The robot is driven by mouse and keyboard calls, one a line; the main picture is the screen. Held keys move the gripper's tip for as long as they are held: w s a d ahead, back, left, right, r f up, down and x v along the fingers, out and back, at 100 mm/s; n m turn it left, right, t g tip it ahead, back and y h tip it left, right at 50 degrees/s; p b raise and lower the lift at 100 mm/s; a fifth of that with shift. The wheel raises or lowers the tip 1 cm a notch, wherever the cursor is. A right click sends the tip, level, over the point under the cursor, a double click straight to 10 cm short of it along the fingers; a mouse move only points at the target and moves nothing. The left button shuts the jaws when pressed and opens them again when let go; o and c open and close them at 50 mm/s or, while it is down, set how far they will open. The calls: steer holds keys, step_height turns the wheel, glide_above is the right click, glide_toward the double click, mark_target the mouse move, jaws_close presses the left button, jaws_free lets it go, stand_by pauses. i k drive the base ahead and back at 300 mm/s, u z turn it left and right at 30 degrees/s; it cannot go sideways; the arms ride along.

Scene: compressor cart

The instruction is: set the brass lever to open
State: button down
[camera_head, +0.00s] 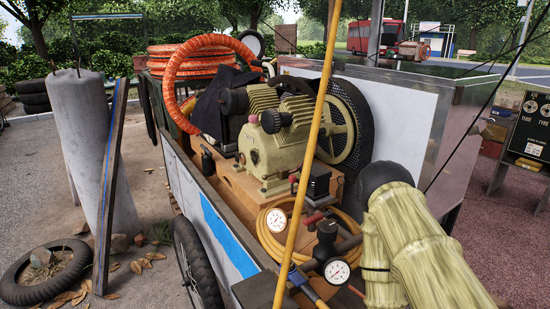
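I cannot pick out a brass lever for certain. Small fittings sit at the front of the cart (183,161): a red-handled one (313,218), a black-capped valve body (326,238) and a blue one (297,276). Two white-faced gauges stand beside them, one on the left (276,220) and one on the right (337,271). A yellow pole (312,130) crosses in front and hides part of this area. My gripper is not in view. Large pale green ridged cylinders (425,245) with a dark rounded end fill the lower right and may be my arm.
A cream compressor (270,145) with a black flywheel guard (347,122) fills the cart's middle. An orange hose (193,55) is coiled behind it, and a yellow hose (268,243) lies near the gauges.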

mark_target(265, 178)
steer(key=z, duration=1.05)
steer(key=k, duration=0.65)
steer(key=u, duration=0.85)
